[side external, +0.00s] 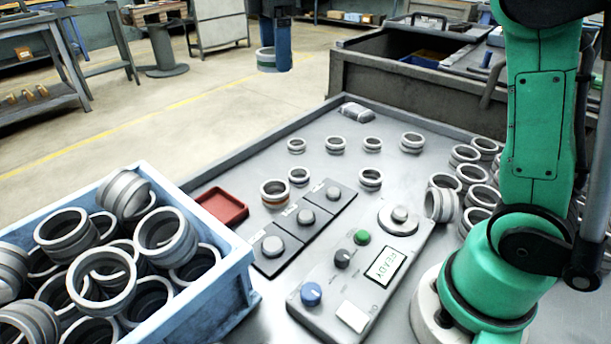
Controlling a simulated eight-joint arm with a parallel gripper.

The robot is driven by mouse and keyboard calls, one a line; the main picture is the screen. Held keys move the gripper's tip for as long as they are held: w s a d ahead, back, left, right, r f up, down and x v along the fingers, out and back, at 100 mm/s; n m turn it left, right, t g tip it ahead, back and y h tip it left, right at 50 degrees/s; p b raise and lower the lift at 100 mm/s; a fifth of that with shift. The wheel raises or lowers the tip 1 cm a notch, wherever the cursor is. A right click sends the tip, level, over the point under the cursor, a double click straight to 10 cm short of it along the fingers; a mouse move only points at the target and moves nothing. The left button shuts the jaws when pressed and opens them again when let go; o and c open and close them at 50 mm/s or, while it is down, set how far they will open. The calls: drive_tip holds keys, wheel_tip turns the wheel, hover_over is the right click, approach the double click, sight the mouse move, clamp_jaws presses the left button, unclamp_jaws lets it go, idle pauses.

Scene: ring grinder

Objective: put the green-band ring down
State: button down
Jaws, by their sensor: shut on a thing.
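I cannot make out a ring with a green band on the bench in the side external view. Several plain grey rings stand apart towards the back, such as one grey ring (412,142). My green arm rises on the right and leaves the picture at the top.
A blue crate (205,305) full of grey rings stands at left. A red tray (222,206) lies behind it. Three dark pads with round knobs (305,217) and a control panel reading READY (362,317) fill the middle. More rings (470,174) crowd the right.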

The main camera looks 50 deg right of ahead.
sight(214, 214)
drive_tip(key=w+a+f+n, duration=0.4)
drive_tip(key=w+a+f, duration=0.3)
drive_tip(key=a, duration=0.4)
drive_tip(key=f, duration=1.9)
drive_tip(key=shift+w, duration=0.35)
drive_tip(key=shift+f, duration=0.1)
drive_tip(key=shift+c, duration=1.4)
unclamp_jaws()
drive_tip(key=shift+f, duration=0.1)
